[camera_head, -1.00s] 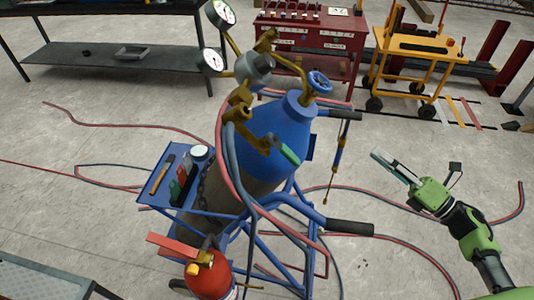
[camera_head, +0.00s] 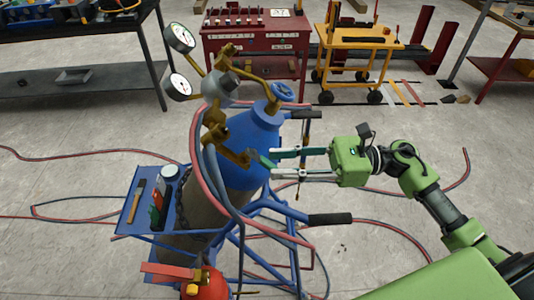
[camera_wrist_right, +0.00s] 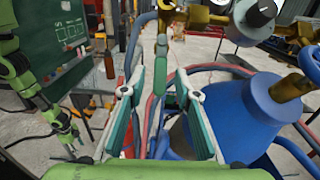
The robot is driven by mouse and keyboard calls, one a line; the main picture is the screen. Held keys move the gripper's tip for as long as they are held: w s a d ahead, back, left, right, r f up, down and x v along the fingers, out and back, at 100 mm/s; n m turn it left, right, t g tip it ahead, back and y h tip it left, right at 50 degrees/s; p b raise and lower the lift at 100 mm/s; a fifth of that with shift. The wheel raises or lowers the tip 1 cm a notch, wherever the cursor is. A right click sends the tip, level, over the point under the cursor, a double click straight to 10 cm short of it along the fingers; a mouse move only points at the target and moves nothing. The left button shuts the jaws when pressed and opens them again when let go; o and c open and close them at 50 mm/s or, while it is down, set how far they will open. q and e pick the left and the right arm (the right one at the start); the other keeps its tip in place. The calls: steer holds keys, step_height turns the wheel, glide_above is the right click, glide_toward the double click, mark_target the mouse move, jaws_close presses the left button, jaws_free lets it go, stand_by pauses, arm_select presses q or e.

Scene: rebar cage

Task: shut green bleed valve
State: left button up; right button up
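The green bleed valve lever (camera_head: 263,162) sits on the brass fitting (camera_head: 238,157) at the front of the blue gas cylinder (camera_head: 240,145). My right gripper (camera_head: 274,164) reaches in from the right, its fingers open and its tips at the lever. In the wrist view the green lever (camera_wrist_right: 161,75) stands upright between the spread fingers of the right gripper (camera_wrist_right: 160,92), with a gap visible on each side. In the head view the fingertips partly hide the lever. A green arm (camera_wrist_right: 25,75), apparently my left, shows at the left of the wrist view; its gripper's state is unclear.
Two pressure gauges (camera_head: 180,37) and a blue handwheel (camera_head: 281,92) sit above. Red and blue hoses (camera_head: 197,165) hang in front of the cylinder. Floor to the right is mostly clear.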

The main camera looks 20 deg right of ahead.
mark_target(269, 164)
steer(key=shift+p+x, duration=0.55)
steer(key=shift+x, duration=1.15)
jaws_close()
